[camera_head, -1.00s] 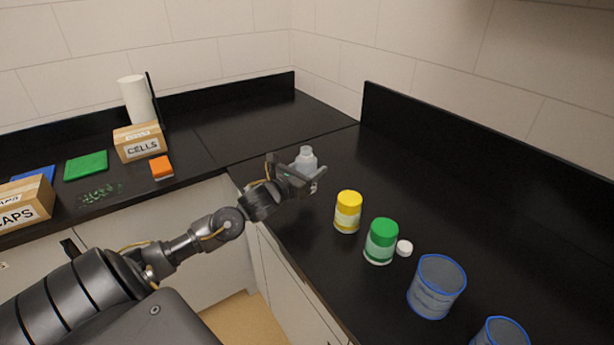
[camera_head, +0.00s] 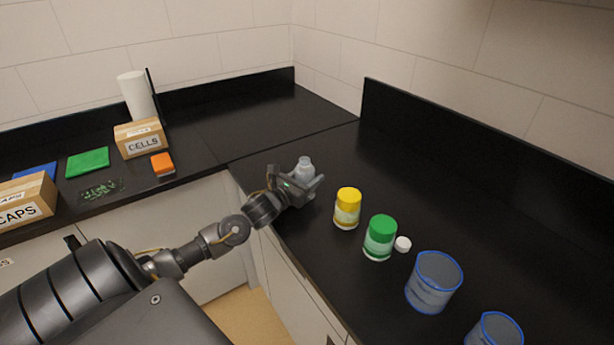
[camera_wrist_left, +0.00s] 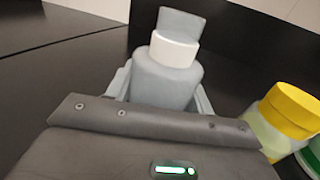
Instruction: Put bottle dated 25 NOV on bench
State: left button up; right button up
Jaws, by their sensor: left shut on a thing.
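A pale grey-white bottle (camera_head: 305,167) is between the fingers of my left gripper (camera_head: 306,186), over the black bench (camera_head: 455,205) near its left edge. The left wrist view shows the bottle (camera_wrist_left: 168,80) upright in the shut fingers, with a white collar and a grey top. I cannot tell whether its base touches the bench. No date on it is readable. A yellow-capped bottle (camera_head: 347,208) and a green-capped bottle (camera_head: 380,238) stand to the right of the gripper. My right gripper is not in view.
A small white cap (camera_head: 403,244) lies beside the green-capped bottle. Two blue-rimmed clear beakers (camera_head: 434,283) stand nearer the front. On the left counter are a CELLS box (camera_head: 140,139), a CAPS box (camera_head: 27,200), an orange block (camera_head: 162,164) and a paper roll (camera_head: 136,97). The bench behind is clear.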

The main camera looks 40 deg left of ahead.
pick_arm(q)
jog(key=o, duration=1.2)
jog(key=shift+r, duration=0.1)
jog(key=s+b, duration=0.2)
jog(key=s, duration=0.9)
jog(key=shift+s, duration=0.15)
jog(key=shift+s+a, duration=0.1)
jog(key=shift+s, duration=0.25)
jog(key=shift+s, duration=0.1)
